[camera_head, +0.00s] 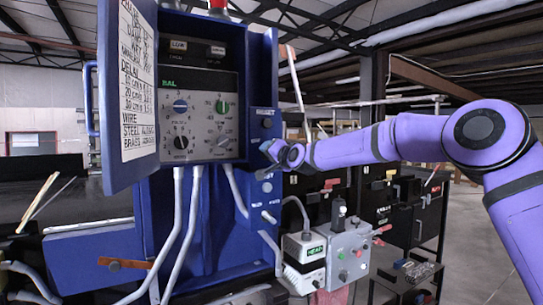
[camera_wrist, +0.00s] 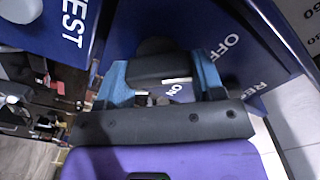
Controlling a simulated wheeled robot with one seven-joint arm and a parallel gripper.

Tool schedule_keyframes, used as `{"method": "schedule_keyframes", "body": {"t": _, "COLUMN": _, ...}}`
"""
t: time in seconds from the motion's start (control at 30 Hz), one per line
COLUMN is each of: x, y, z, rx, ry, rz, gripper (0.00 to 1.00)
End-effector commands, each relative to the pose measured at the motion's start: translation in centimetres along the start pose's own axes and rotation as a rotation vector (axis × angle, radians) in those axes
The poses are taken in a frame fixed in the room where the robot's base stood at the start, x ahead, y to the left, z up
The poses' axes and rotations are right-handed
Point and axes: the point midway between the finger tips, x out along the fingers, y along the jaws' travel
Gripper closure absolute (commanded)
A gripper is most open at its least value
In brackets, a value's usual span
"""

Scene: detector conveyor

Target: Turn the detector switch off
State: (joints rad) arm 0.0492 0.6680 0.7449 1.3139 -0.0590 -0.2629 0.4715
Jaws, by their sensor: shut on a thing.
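The detector switch is a dark knob (camera_wrist: 160,68) on the side of the blue detector cabinet (camera_head: 258,88). In the wrist view, the blue fingers of my gripper (camera_wrist: 163,74) stand on either side of the knob and are shut on it. The white OFF label (camera_wrist: 231,46) is to the right of the knob, and part of the ON label (camera_wrist: 177,90) shows just below it. In the head view, my gripper (camera_head: 270,152) is against the cabinet's right side and hides the switch.
The cabinet's open door (camera_head: 128,85) is at the left, beside a panel of dials (camera_head: 200,115). A grey control box (camera_head: 348,252) with buttons stands below my arm. Grey conduits (camera_head: 180,230) run down the front. A RESET label (camera_wrist: 270,85) is close to the gripper.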

Motion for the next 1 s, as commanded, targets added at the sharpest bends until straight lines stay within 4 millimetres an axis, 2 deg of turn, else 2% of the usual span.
{"method": "schedule_keyframes", "body": {"t": 0.3, "x": 0.01, "y": 0.1, "z": 0.15, "rx": -0.073, "ry": -0.003, "rz": 0.002, "gripper": 0.62}}
{"method": "schedule_keyframes", "body": {"t": 0.7, "x": 0.01, "y": 0.12, "z": 0.18, "rx": -0.079, "ry": -0.004, "rz": 0.002, "gripper": 0.62}}
{"method": "schedule_keyframes", "body": {"t": 0.73, "x": 0.01, "y": 0.12, "z": 0.18, "rx": -0.079, "ry": -0.004, "rz": 0.002, "gripper": 0.36}}
{"method": "schedule_keyframes", "body": {"t": 0.83, "x": 0.01, "y": 0.09, "z": 0.15, "rx": -0.079, "ry": -0.003, "rz": 0.002, "gripper": 0.13}}
{"method": "schedule_keyframes", "body": {"t": 1.0, "x": 0.01, "y": 0.04, "z": 0.09, "rx": -0.078, "ry": -0.002, "rz": 0.001, "gripper": 0.13}}
